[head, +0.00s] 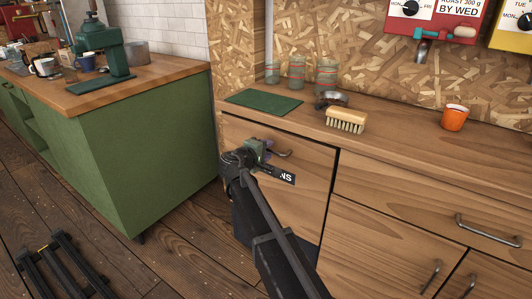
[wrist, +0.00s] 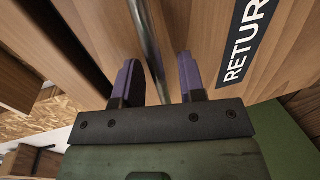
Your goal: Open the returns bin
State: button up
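The returns bin's wooden front (head: 308,205) is at the left end of the counter and looks flush with it. Its black label (head: 287,177) shows partly behind my arm, and reads "RETUR" in the wrist view (wrist: 247,42). The metal bar handle (head: 284,154) is near the top of the front. My gripper (head: 266,150) is at this handle. In the wrist view its two purple-padded fingers (wrist: 159,78) are apart, with the handle bar (wrist: 149,40) running between them. Gaps show on both sides of the bar, so the gripper is open around it, not clamped.
On the counter above are a green mat (head: 264,100), several glasses (head: 296,72), a brush (head: 346,120), a dark scoop-like item (head: 331,99) and an orange cup (head: 455,117). A green cabinet (head: 150,150) stands left. Open floor (head: 190,245) lies before the bin.

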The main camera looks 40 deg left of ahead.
jog(key=shift+w, duration=0.2)
grip_shut()
jog(key=shift+s+f, duration=0.1)
